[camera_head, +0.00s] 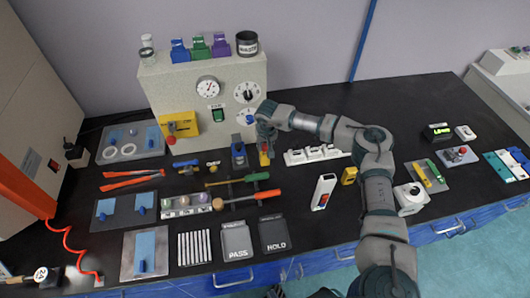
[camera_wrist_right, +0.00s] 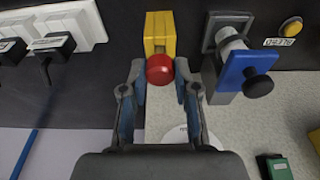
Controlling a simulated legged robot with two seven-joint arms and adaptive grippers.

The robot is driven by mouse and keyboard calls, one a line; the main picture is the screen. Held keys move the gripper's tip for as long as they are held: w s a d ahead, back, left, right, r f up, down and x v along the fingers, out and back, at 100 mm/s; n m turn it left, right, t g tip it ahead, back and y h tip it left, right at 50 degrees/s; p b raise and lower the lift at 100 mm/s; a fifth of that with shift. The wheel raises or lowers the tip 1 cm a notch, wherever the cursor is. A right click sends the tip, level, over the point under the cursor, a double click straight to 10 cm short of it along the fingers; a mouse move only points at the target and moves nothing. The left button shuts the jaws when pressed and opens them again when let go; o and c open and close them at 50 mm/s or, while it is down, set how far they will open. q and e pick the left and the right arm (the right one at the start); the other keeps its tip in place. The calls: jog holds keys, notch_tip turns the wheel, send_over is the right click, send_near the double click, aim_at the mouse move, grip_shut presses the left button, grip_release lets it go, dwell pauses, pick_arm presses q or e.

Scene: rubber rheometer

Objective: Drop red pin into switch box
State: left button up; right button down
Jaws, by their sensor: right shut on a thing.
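My right gripper (camera_head: 264,143) reaches down over the back middle of the table, in front of the grey machine. In the wrist view, its two fingers (camera_wrist_right: 160,75) stand on either side of the round red head of the red pin (camera_wrist_right: 160,69), and it is shut on it. A small upright yellow box (camera_wrist_right: 160,30) is right at the red head; it also shows under the gripper in the head view (camera_head: 265,159). I cannot tell how deep the pin sits in the box. My left gripper does not show clearly.
A blue-fronted clamp (camera_head: 238,153) stands close to the left of the gripper. A white socket strip (camera_head: 312,154) lies to the right. The grey machine (camera_head: 215,95) rises behind, with another yellow box (camera_head: 187,121) on its front. Tools and trays fill the table's left half.

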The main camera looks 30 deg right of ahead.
jog(key=shift+d+r+p, duration=0.15)
jog(key=shift+r+p, duration=0.25)
jog(key=shift+r, duration=0.45)
jog(key=shift+r+p, duration=1)
jog(key=shift+r, duration=0.65)
jog(key=shift+r+p, duration=0.55)
jog(key=shift+r, duration=0.3)
jog(key=shift+f, duration=0.1)
